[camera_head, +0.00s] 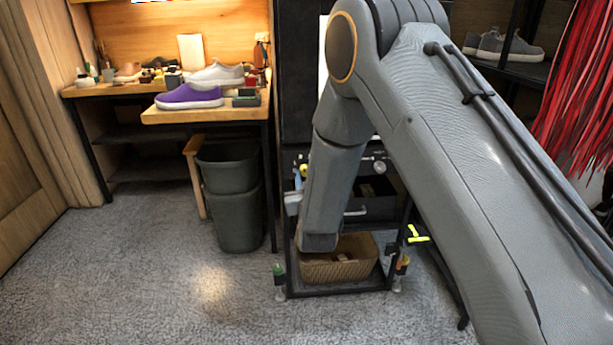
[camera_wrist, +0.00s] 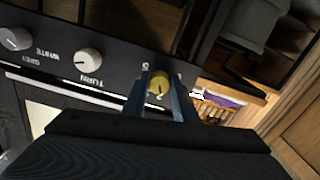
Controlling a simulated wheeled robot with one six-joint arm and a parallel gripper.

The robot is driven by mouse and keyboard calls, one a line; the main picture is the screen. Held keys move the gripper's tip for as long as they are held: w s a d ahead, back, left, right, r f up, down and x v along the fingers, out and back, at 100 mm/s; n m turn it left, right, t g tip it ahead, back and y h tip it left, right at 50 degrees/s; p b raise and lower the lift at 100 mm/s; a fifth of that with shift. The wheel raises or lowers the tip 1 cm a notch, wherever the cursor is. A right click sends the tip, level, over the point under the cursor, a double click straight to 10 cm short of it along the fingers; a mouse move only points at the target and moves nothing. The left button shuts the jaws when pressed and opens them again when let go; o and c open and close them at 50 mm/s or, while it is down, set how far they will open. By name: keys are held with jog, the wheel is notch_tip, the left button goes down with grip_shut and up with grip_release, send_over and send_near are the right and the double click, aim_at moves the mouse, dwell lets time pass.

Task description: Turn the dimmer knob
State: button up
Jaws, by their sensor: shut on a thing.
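In the wrist view, a dark panel (camera_wrist: 119,68) carries a row of round knobs with white lettering. A yellow knob (camera_wrist: 159,88) with a dark pointer mark sits at the right of the row. My gripper (camera_wrist: 163,80) is shut on the yellow knob, one finger on each side of it. The label by the yellow knob is mostly hidden. In the head view my arm hides my gripper.
In the head view, a wooden bench (camera_head: 160,115) at the left holds a purple sneaker (camera_head: 189,97) and a pale sneaker (camera_head: 216,75). Dark bins (camera_head: 238,215) stand below. A wicker basket (camera_head: 340,268) sits low in the cart. Carpet at the front left is clear.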

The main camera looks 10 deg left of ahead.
jog(key=shift+d+r+n+p, duration=0.1)
jog(key=shift+n+p, duration=1.7)
jog(key=shift+n, duration=2.2)
jog(key=o, duration=1)
jog(key=shift+o, duration=0.2)
jog(key=v, duration=0.7)
jog(key=shift+s+p, duration=0.35)
jog(key=shift+s, duration=0.05)
jog(key=shift+d, duration=0.15)
